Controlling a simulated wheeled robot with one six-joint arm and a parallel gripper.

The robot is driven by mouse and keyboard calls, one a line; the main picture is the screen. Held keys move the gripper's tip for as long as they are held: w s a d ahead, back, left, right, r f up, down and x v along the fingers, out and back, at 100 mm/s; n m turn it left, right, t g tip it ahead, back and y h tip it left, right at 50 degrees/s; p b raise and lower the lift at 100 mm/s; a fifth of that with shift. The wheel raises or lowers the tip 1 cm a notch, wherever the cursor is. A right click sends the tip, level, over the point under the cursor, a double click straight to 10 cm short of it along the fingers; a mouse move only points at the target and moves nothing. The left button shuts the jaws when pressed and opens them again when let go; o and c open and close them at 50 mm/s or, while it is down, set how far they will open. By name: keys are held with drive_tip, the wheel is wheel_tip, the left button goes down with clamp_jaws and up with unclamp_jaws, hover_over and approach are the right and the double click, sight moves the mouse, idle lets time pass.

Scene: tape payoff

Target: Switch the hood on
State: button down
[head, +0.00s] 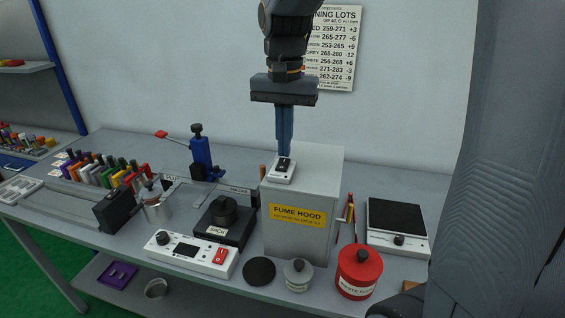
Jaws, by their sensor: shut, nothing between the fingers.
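The fume hood (297,240) is a grey box with a yellow label, standing on the bench right of centre. A small white switch unit with a black rocker (282,169) sits on its top at the front left. My gripper (284,153) points straight down over the hood's top, its fingers shut together with nothing between them. The fingertips are at or just behind the black rocker; I cannot tell whether they touch it. Which way the rocker is tipped is too small to tell.
A white control box with a red switch (220,256) is at front left of the hood. A grey lidded pot (298,277), a red pot (358,272) and a black-topped plate (396,222) stand nearby. A blue stand (201,155) and several coloured-handled items are left.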

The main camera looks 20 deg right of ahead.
sight(284, 160)
drive_tip(key=shift+f+b, duration=0.3)
drive_tip(key=shift+f, duration=0.4)
idle(0.6)
wheel_tip(284, 160, up, 7)
drive_tip(key=p, duration=0.6)
drive_tip(key=shift+p, duration=0.3)
idle(0.3)
